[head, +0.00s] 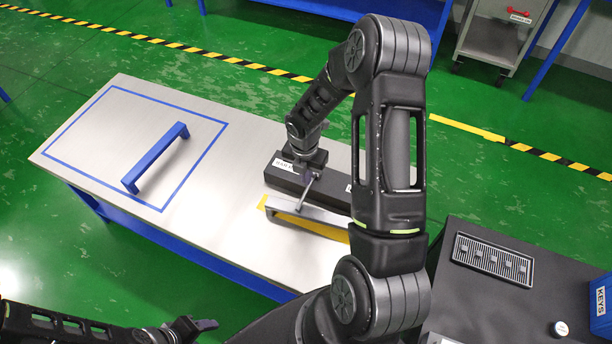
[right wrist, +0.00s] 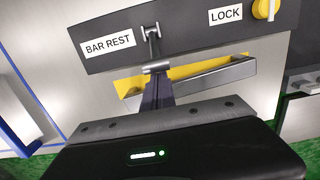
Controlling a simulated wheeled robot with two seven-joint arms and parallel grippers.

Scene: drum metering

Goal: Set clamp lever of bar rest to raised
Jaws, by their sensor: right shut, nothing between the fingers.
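The bar rest is a dark block (head: 283,179) on the metal table. In the right wrist view its face (right wrist: 190,33) carries a BAR REST label. The clamp lever (right wrist: 151,45) is a grey rod with a crossbar at its end, standing out from that block towards my gripper. It also shows in the head view (head: 305,192). My right gripper (right wrist: 158,84) is shut and empty, its fingertips at the lever's crossbar; I cannot tell whether they touch. In the head view it is at the block (head: 312,175). My left gripper (head: 200,326) is at the lower left, away from the table.
A grey metal bar (right wrist: 225,75) lies in front of the block over a yellow marking (right wrist: 128,86). A LOCK label (right wrist: 227,15) and yellow knob (right wrist: 262,9) are to the right. A blue handle (head: 154,158) stands inside a blue outline on the table's clear left part.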

